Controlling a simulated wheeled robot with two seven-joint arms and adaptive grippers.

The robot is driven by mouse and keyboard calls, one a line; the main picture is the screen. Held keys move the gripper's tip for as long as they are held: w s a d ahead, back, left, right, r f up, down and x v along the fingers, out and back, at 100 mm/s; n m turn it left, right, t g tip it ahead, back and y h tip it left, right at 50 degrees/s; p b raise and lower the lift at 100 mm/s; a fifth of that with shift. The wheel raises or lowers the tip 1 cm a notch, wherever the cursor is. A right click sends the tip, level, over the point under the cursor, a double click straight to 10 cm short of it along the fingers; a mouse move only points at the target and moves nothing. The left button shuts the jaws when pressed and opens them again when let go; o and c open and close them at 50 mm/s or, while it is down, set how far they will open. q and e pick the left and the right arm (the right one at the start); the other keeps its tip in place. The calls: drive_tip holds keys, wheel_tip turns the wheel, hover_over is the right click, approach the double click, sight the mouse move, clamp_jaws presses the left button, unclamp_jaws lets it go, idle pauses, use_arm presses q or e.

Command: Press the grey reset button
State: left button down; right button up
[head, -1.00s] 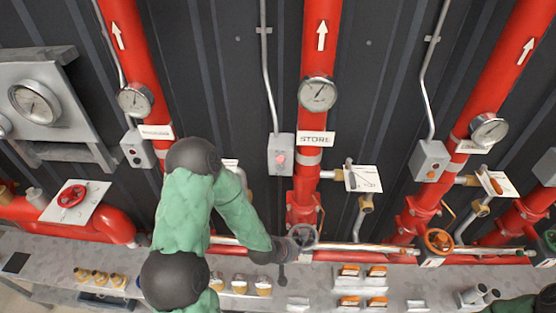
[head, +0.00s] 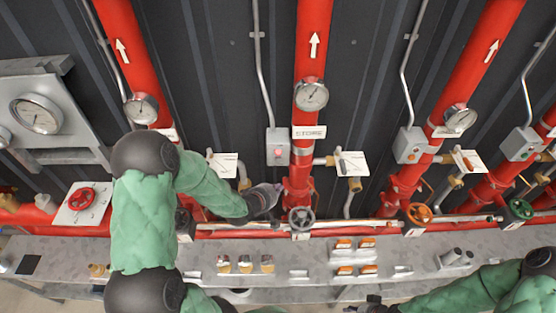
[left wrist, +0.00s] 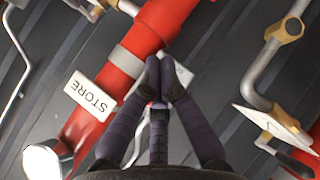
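My left gripper (head: 272,193) is in front of the wall, just left of the middle red pipe (head: 312,60) and below the middle grey box. In the left wrist view its fingertips (left wrist: 162,80) are together, with nothing seen held, in front of the red pipe (left wrist: 150,30). The middle grey box (head: 271,136) has a pink-red round button (head: 278,152) and is apart from the gripper. I cannot make out a grey button. My right gripper (head: 370,304) is a dark shape at the bottom edge; its fingers are unclear.
A black valve wheel (head: 301,218) is below the gripper. A STORE sign (head: 309,132) and gauge (head: 311,95) are on the middle pipe. Grey boxes with an orange button (head: 411,145) and a green button (head: 522,146) are to the right. A grey bench (head: 400,257) runs below.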

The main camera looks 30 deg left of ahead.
sight(278, 160)
use_arm(q)
drive_tip(key=shift+w+a, duration=0.1)
drive_tip(key=w+a, duration=0.4)
drive_tip(key=w, duration=0.3)
drive_tip(key=shift+w+a, duration=0.15)
drive_tip(key=shift+a, duration=0.05)
drive_tip(key=shift+b, duration=0.3)
idle(1.4)
drive_tip(key=shift+w+a, duration=0.25)
drive_tip(key=shift+w, duration=0.1)
drive_tip(key=shift+w+a, duration=0.25)
drive_tip(key=shift+w, duration=0.2)
idle(1.0)
drive_tip(key=shift+s+d, duration=0.5)
drive_tip(key=shift+s, duration=0.3)
